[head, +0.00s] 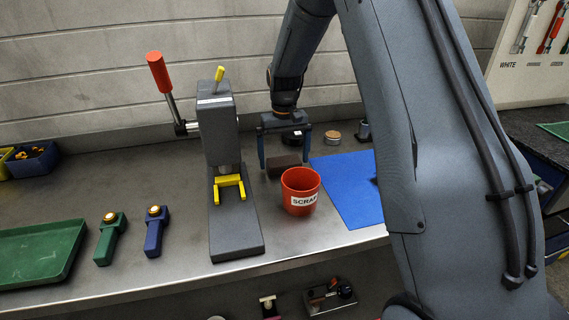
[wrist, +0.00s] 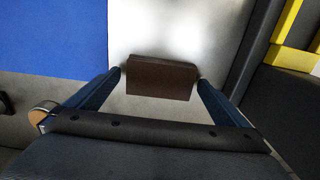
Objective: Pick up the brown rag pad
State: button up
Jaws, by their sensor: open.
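The brown rag pad (head: 283,166) is a dark brown block on the grey metal bench, behind the red scrap bin and beside the blue mat. In the wrist view the brown rag pad (wrist: 160,78) lies between the fingertips, its ends close to them. My gripper (head: 284,162) points down over the pad, open, with one blue finger on each side of it. In the wrist view my gripper (wrist: 158,76) spans the pad's long side. I cannot tell whether the fingers touch it.
The red bin (head: 300,192) marked SCRAP stands just in front of the pad. A grey press (head: 222,150) with yellow parts and a red-handled lever stands to the left. The blue mat (head: 345,185) lies to the right. Small round containers (head: 333,137) stand behind.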

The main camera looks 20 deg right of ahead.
aim_at(284, 161)
jog(key=c, duration=0.9)
jog(key=shift+r, duration=0.1)
jog(key=shift+c, duration=0.2)
notch_tip(284, 161, up, 10)
jog(key=b, duration=0.2)
jog(key=shift+b, duration=0.4)
